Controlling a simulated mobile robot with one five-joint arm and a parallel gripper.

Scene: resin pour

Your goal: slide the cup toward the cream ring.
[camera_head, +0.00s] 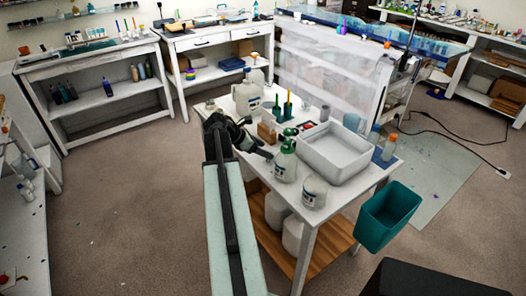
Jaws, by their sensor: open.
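My arm reaches up from the bottom of the head view to the left edge of the white work table (330,205). My gripper (258,148) is open over that edge, beside a green-topped pump bottle (285,160). I see nothing between its fingers, though they are small and dark here. A small grey cylinder (324,113) towards the back of the table may be the cup, but I cannot tell for sure. I cannot make out a cream ring on the table; my arm and the bottles hide part of the top.
The table also holds a white tub (337,168), a white jar (314,191), a large jug (247,98) and an orange-capped bottle (389,147). A teal bin (388,216) hangs at the right edge. A clear plastic sheet (325,75) stands behind. Floor at left is open.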

